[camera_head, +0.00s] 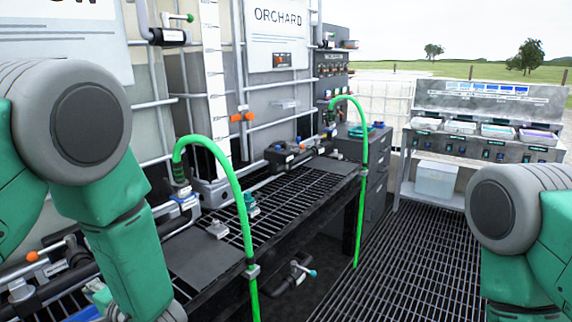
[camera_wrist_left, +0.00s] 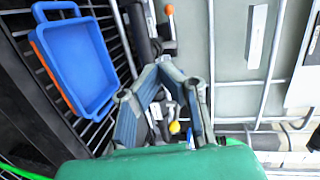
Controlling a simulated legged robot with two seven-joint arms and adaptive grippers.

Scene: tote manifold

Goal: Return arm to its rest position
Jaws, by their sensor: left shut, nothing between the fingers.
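My left arm (camera_head: 120,215) comes in from the left in the head view, bent with its forearm pointing down past the bottom edge. My left gripper (camera_wrist_left: 166,64) shows in the left wrist view. Its two linked fingers meet at the tips, shut with nothing held. It is over the black grating beside the pipework, to the right of a blue tray (camera_wrist_left: 77,62), apart from it. My right arm (camera_head: 530,235) shows at the right edge of the head view. Its gripper is out of frame.
A black grated bench (camera_head: 290,195) carries valves and pipes. Two green hoses (camera_head: 224,165) (camera_head: 364,145) arch over its front edge. A steel rack (camera_head: 490,115) with several trays stands at the back right. The grated floor (camera_head: 400,270) between my arms is clear.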

